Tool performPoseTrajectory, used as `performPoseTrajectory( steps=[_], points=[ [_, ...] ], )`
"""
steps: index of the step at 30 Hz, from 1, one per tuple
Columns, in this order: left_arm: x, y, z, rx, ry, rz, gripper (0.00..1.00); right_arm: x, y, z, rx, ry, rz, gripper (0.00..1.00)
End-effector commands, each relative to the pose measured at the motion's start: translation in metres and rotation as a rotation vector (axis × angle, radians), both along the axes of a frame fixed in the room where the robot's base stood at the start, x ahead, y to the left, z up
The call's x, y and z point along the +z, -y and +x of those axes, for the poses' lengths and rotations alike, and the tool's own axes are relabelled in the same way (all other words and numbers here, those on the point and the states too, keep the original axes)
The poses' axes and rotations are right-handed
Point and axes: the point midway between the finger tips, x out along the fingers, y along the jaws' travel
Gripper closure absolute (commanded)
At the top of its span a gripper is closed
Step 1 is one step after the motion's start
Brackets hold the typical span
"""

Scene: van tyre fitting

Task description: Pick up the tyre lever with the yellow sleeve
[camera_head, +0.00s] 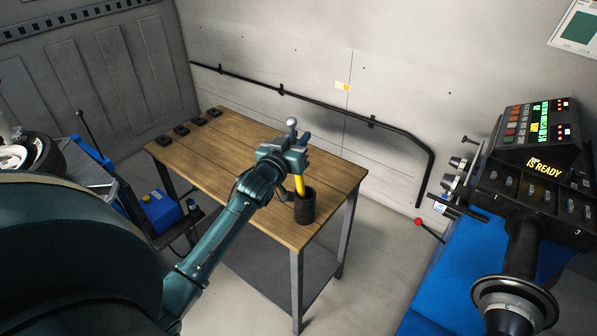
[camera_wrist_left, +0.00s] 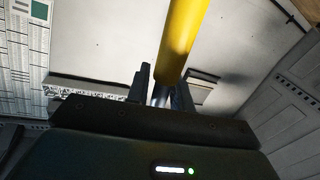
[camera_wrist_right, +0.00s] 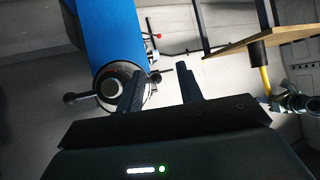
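The tyre lever with the yellow sleeve (camera_head: 299,185) stands in a dark cup (camera_head: 305,208) near the front right corner of the wooden workbench. Its metal upper end (camera_head: 291,122) sticks out above my left gripper (camera_head: 284,150). In the left wrist view, the yellow sleeve (camera_wrist_left: 183,35) runs close past the camera, and the metal shaft lies between the two fingers (camera_wrist_left: 162,92), which look closed on it. The right wrist view shows the sleeve (camera_wrist_right: 265,80) still partly inside the cup (camera_wrist_right: 257,50). My right gripper (camera_wrist_right: 160,88) is open and empty, away from the bench.
The workbench (camera_head: 225,155) is mostly bare, with several small black blocks (camera_head: 182,130) at its far left end. A black rail (camera_head: 330,108) runs along the wall behind. A blue machine with a lit display (camera_head: 540,150) stands at the right. Wheels (camera_head: 40,155) show at the left.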

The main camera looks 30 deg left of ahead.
Motion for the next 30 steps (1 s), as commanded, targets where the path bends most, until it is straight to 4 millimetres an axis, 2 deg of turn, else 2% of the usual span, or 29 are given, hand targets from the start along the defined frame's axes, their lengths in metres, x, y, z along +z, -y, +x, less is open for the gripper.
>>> performPoseTrajectory(
  steps=[1, 8, 23, 30],
  points=[
    [0.0, 0.0, 0.0, 0.0, 0.0, 0.0, 0.82, 0.0, 0.0, 0.001, 0.0, 0.002, 0.0, 0.64],
    [0.0, 0.0, 0.0, 0.0, 0.0, 0.0, 1.0, 0.001, 0.0, 0.002, 0.0, 0.004, 0.0, 0.64],
    [0.006, -0.001, 0.0, 0.0, 0.006, 0.001, 1.0, 0.002, 0.0, 0.002, 0.0, 0.005, -0.001, 0.64],
    [0.033, -0.005, 0.001, -0.001, 0.01, 0.003, 1.0, 0.003, 0.0, 0.001, 0.0, 0.004, 0.0, 0.64]
  ],
)
